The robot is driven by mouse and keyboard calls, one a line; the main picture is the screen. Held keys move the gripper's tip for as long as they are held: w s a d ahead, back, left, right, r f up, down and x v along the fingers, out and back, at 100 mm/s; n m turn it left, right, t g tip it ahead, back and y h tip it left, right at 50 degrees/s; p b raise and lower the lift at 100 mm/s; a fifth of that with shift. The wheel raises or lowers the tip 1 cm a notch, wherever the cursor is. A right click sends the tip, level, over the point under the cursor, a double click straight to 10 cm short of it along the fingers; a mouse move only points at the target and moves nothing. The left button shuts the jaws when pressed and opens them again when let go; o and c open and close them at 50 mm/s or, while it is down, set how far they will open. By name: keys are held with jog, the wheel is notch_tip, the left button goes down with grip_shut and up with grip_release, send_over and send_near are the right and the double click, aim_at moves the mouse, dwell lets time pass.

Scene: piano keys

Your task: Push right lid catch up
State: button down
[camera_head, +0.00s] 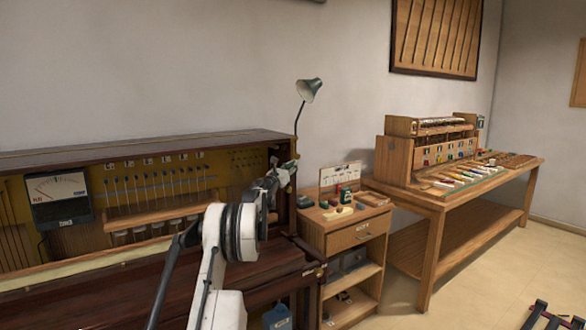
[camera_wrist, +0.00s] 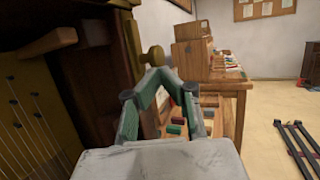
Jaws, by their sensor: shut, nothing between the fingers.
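The right lid catch (camera_wrist: 152,56) is a brass-coloured piece with a rounded end at the right inner edge of the dark wooden piano case. In the wrist view it sits just beyond and slightly left of my fingertips. My gripper (camera_wrist: 166,74) is shut and empty, its greenish fingers meeting close to the catch. I cannot tell whether they touch it. In the head view my gripper (camera_head: 284,172) is at the right end of the open piano (camera_head: 150,144), where my arm hides part of the case and the catch cannot be made out clearly.
A green desk lamp (camera_head: 308,90) rises behind the piano's right end. A small wooden cabinet (camera_head: 352,238) with small items on top stands to the right. Beyond it is a workbench (camera_head: 440,205) with a wooden keyboard model. A gauge (camera_head: 60,200) is inside the piano at left.

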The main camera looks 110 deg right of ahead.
jog(key=shift+r, duration=0.1)
notch_tip(320, 180, up, 3)
jog(key=shift+r+p, duration=0.1)
jog(key=shift+p, duration=0.6)
jog(key=b, duration=0.2)
send_near(296, 155)
jog(key=w+f, duration=0.1)
jog(key=w+a+f, duration=0.2)
jog(key=f, duration=0.1)
jog(key=shift+a, duration=0.25)
